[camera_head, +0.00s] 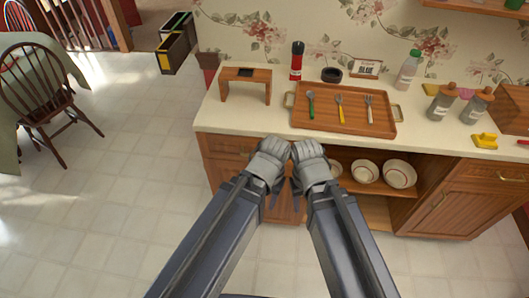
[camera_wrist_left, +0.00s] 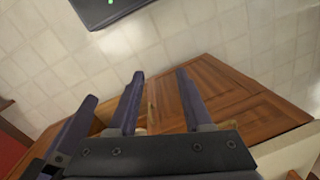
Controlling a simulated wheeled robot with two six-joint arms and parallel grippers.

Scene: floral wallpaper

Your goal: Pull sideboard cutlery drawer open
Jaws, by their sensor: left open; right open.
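The wooden sideboard (camera_head: 450,215) has a cream top. A wooden drawer front (camera_head: 226,148) shows under the top at its left end and looks shut; my left gripper hides its right part. My left gripper (camera_head: 271,188) and right gripper (camera_head: 300,193) are side by side in front of the sideboard's left part, just right of the drawer handle. In the left wrist view my left gripper's fingers (camera_wrist_left: 160,77) are apart with nothing held between them. Wood of the sideboard (camera_wrist_left: 225,92) shows behind them. My right gripper is open; its fingertips are partly hidden.
A wooden tray (camera_head: 325,118) with a spoon and forks lies on the top. Bowls (camera_head: 365,171) sit on the open shelf.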

